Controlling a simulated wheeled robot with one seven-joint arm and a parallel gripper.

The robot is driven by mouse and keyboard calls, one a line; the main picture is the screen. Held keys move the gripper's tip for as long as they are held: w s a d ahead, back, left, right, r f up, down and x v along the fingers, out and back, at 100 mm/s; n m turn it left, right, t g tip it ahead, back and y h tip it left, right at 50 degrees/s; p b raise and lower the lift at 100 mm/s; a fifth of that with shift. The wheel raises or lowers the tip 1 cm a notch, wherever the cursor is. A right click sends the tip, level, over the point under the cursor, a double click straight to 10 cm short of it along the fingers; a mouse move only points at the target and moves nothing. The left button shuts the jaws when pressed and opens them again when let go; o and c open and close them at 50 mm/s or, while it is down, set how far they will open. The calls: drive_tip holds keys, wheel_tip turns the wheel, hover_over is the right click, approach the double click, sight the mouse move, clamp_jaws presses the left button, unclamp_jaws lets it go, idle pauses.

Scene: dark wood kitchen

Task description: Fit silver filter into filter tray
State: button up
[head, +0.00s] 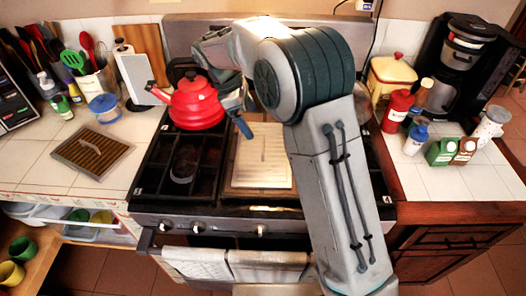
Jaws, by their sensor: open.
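My arm reaches over the stove in the head view. My gripper (241,118) is just right of the red kettle, above the back of the stove. One blue finger points down; the other is mostly hidden, and no held object shows. I cannot tell for sure which thing is the silver filter. The black coffee maker (446,75) at the back right has a silvery part (462,52) near its top, which may be the filter or its holder. I cannot make out a separate filter tray. My arm hides part of the stove's right side.
The red kettle (193,103) stands close beside my gripper. A pale flat panel (262,158) covers the stove's middle. A slatted board (92,150) lies on the left counter. Bottles (397,108) and small cartons (440,151) crowd the right counter before the coffee maker.

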hover_over(263, 149)
drive_tip(key=w+a, duration=0.2)
drive_tip(key=w, duration=0.1)
wheel_tip(263, 149, down, 5)
drive_tip(key=shift+s+r, duration=0.1)
drive_tip(key=shift+s+a+p+x, duration=0.2)
drive_tip(key=shift+p+x, duration=0.3)
drive_tip(key=shift+x, duration=0.85)
drive_tip(key=shift+s+a+p+x, duration=0.15)
drive_tip(key=shift+p+x, duration=0.3)
drive_tip(key=shift+x, duration=0.9)
drive_tip(key=shift+w, duration=0.1)
drive_tip(key=c, duration=1.1)
